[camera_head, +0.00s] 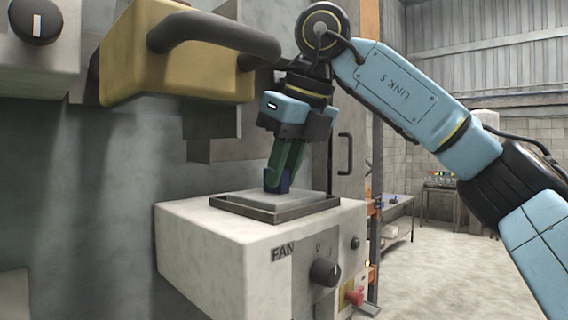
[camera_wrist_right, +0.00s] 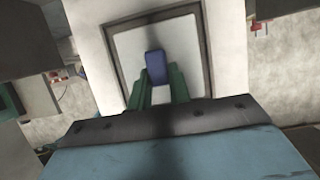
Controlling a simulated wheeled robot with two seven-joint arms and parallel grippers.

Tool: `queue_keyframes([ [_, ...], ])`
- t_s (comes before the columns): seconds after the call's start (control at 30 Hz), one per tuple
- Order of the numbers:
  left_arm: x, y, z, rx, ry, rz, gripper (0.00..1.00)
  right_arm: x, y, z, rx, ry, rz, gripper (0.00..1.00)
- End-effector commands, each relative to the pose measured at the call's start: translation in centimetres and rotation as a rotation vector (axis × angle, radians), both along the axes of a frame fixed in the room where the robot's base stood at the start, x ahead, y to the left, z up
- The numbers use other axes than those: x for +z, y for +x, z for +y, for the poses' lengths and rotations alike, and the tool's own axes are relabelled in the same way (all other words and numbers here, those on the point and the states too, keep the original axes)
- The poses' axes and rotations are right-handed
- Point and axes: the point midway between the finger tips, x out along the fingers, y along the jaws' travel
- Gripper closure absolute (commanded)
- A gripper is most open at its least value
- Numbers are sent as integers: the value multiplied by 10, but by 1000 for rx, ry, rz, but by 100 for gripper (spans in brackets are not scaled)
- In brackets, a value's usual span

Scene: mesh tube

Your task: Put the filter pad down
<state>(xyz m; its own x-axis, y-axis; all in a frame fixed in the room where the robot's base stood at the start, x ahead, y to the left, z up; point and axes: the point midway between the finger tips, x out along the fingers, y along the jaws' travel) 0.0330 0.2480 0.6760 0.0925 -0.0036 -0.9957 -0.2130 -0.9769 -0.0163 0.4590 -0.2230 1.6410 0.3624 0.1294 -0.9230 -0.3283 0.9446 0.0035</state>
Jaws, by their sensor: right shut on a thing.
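The filter pad (camera_head: 300,200) is a flat pale grey square with a blue upright tab (camera_head: 277,184). It lies within the dark rectangular frame on top of the fan box, roughly level; I cannot tell whether it rests on the bottom or sits slightly above it. My right gripper (camera_head: 283,170) points down from above, its green fingers shut on the blue tab. In the right wrist view, the pad (camera_wrist_right: 130,52) shows inside the frame, with the blue tab (camera_wrist_right: 155,66) between the fingers (camera_wrist_right: 157,88). My left gripper is out of view.
The dark frame (camera_head: 232,209) sits on the white fan box (camera_head: 200,240), which has a black knob (camera_head: 325,271) and a red knob (camera_head: 355,297) at its front. A yellow box with a thick dark handle (camera_head: 215,35) juts out above, close to my right wrist.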

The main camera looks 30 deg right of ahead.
Motion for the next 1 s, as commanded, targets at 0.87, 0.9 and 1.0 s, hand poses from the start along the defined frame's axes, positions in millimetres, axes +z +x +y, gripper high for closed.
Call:
queue_keyframes([
  [0.87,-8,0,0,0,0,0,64,12,-6,-1,1,1,-3,59],
  [0.9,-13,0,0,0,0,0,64,9,-14,-5,1,1,-2,59],
  [1.0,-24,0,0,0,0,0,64,7,-36,-13,1,-1,-3,59],
])
